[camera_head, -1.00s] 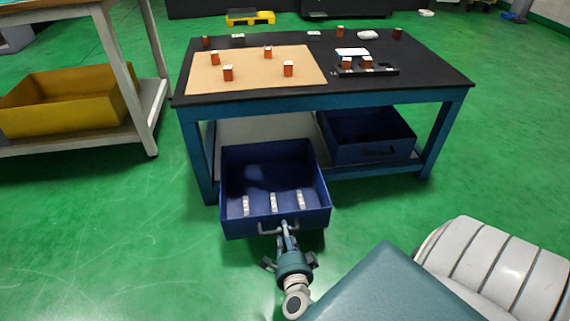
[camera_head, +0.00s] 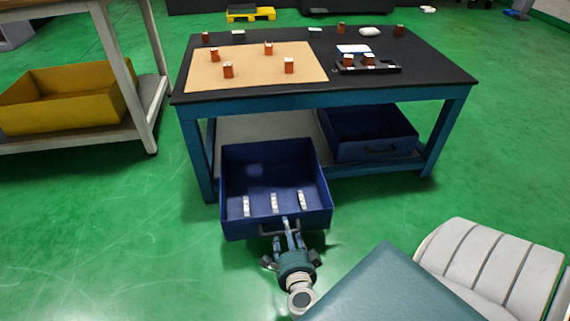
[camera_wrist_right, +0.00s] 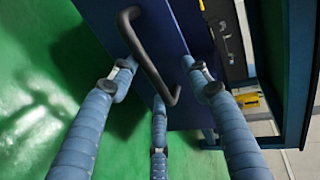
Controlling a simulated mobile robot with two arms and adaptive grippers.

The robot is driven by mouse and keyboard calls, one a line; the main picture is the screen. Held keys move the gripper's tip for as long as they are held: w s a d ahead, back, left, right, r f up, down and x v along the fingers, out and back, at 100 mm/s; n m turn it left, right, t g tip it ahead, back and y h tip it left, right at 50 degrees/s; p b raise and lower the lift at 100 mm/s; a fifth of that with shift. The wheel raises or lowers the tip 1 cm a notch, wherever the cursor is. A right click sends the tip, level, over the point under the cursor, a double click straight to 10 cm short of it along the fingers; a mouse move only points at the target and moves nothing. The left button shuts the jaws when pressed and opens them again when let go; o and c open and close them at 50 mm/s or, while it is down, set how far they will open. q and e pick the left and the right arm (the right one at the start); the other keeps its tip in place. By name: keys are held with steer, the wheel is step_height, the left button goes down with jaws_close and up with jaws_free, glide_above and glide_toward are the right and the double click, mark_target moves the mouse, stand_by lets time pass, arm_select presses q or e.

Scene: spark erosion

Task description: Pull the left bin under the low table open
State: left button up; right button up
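The left blue bin (camera_head: 240,228) sticks far out from under the front of the low black-topped table (camera_head: 430,72). Several small pale parts stand inside it near its front wall. Its bar handle (camera_head: 268,231) is on the front face and also shows dark in the right wrist view (camera_wrist_right: 148,58). My right gripper (camera_head: 292,228) is at this handle, low in front of the bin. Its three fingers (camera_wrist_right: 160,85) are spread apart, with the bar passing between them; firm contact is not visible. My left gripper is not in view.
A second blue bin (camera_head: 375,150) sits on the lower shelf (camera_head: 255,127) at the right. At the left stands another table with a yellow bin (camera_head: 70,103). Blocks and a tan mat (camera_head: 255,72) lie on the low table.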

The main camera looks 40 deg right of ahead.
step_height(320, 180, up, 9)
steer(key=w+d, duration=0.1)
steer(key=w, duration=0.1)
steer(key=shift+d+t+h, duration=0.3)
steer(key=shift+t+h, duration=0.1)
steer(key=shift+g, duration=0.6)
steer(key=s+f, duration=0.1)
steer(key=f, duration=0.3)
steer(key=s+f, duration=0.1)
steer(key=f, duration=0.2)
steer(key=shift+s+a, duration=0.2)
steer(key=shift+s, duration=0.15)
steer(key=f+p+v, duration=0.1)
steer(key=v, duration=1.1)
steer(key=shift+s+a+f, duration=0.2)
steer(key=shift+s+f, duration=0.1)
steer(key=shift+s, duration=0.35)
